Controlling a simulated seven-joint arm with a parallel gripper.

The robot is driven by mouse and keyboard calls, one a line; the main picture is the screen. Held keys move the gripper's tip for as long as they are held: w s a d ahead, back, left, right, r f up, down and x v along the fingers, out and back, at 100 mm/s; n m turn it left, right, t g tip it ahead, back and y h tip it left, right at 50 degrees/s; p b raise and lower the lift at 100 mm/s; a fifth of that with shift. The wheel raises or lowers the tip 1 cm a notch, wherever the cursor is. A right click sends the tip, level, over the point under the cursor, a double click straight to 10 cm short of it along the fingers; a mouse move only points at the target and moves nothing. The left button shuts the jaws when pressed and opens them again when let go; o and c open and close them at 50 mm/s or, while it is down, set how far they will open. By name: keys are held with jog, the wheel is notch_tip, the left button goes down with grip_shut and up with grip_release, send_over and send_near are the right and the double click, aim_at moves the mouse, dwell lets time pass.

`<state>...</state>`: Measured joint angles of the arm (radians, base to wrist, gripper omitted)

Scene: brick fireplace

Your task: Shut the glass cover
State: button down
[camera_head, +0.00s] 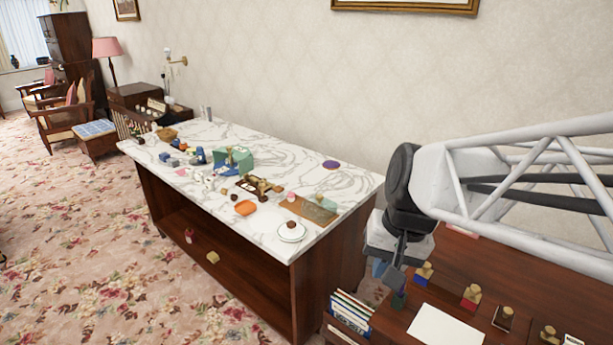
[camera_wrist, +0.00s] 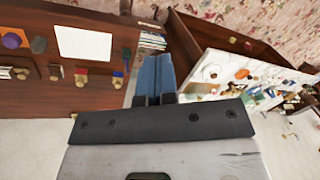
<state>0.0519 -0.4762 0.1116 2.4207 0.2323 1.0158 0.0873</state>
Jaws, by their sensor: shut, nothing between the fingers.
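I cannot make out a glass cover in either view. My gripper (camera_head: 388,277) hangs above the left end of the brown wooden desk (camera_head: 395,322). Its blue fingers are pressed together with nothing between them, as the wrist view (camera_wrist: 155,72) also shows. It touches nothing that I can see. My arm hides part of the desk and the wall behind it.
Wooden-handled stamps with blue (camera_head: 423,275) and red (camera_head: 470,297) bases and a white sheet (camera_head: 447,328) lie on the desk. Books (camera_head: 345,315) stand at its left. A marble-topped table (camera_head: 325,180) holds many small objects and a white plate (camera_head: 291,234). Patterned carpet (camera_head: 90,255) is clear.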

jog(key=w+f+m+y, duration=0.4)
jog(key=w+m+y, duration=0.1)
jog(key=w, duration=0.9)
jog(key=w+f+m+y, duration=0.3)
jog(key=w+m+y, duration=0.15)
jog(key=w, duration=0.95)
jog(key=m+t+y, duration=0.4)
jog(key=m+t, duration=0.4)
jog(key=m, duration=0.4)
send_near(328, 205)
jog(key=s+d+r, duration=0.2)
jog(key=d, duration=0.2)
jog(key=shift+a+r+n, duration=0.15)
jog(key=shift+r+n, duration=0.05)
jog(key=shift+n, duration=0.05)
jog(key=shift+a, duration=0.15)
jog(key=x, duration=1.3)
jog(key=shift+w+a, duration=0.15)
jog(key=shift+a, duration=0.1)
jog(key=shift+a, duration=0.1)
